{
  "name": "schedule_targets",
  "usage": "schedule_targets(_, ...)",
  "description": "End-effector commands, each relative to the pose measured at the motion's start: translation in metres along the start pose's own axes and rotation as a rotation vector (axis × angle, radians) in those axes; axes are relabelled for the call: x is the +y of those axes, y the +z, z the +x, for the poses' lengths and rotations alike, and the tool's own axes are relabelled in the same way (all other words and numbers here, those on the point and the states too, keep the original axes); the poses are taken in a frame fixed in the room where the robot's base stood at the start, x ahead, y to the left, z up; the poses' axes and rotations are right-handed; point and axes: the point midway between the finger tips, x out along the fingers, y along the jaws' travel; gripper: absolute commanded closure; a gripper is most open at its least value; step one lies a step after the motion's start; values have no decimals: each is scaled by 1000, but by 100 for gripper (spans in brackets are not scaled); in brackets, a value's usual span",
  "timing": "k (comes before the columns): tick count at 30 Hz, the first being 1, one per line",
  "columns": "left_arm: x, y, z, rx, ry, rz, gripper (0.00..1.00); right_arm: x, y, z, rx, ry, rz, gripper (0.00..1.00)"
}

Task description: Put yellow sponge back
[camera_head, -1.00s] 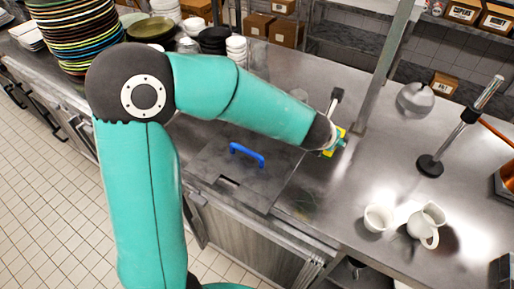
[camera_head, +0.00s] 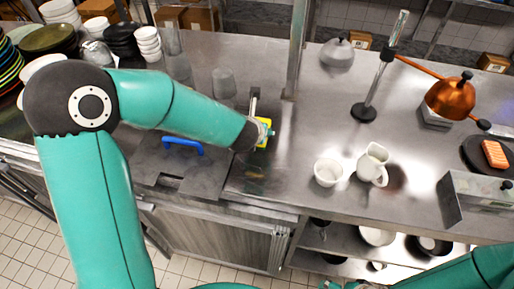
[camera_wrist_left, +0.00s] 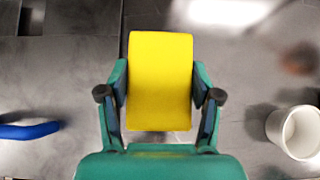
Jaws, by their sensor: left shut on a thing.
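The yellow sponge (camera_wrist_left: 160,82) is held between the two fingers of my left gripper (camera_wrist_left: 160,100) in the left wrist view. In the head view my left gripper (camera_head: 266,133) is above the steel counter, just right of the blue-handled lid, with the yellow sponge (camera_head: 262,135) partly hidden by the fingers. My right arm comes in at the bottom right, and its gripper (camera_head: 335,285) is mostly cut off by the lower edge, so its jaws cannot be judged.
A blue handle (camera_head: 183,145) stands on a grey lid left of my left gripper. A white bowl (camera_head: 328,172) and a white jug (camera_head: 373,165) stand to the right. A post (camera_head: 297,50) rises just behind. Counter (camera_head: 310,130) between them is clear.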

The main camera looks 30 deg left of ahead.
Motion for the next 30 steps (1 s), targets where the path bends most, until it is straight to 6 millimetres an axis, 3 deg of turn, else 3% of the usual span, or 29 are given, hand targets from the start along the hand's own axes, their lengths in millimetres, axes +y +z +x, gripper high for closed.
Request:
schedule_targets(15, 0, -40, 40, 1, 2, 1, 60, 6, 0, 17, 0, 0, 0, 12)
schedule_targets(27, -1, -43, 44, -2, 0, 0, 60, 7, 0, 20, 0, 0, 0, 12)
schedule_targets(28, -1, -43, 43, -2, 0, 1, 34, 7, 0, 20, 0, 0, 0, 12)
schedule_targets(30, -1, -42, 43, -1, 0, 1, 23, 7, 0, 18, 0, 0, 0, 12)
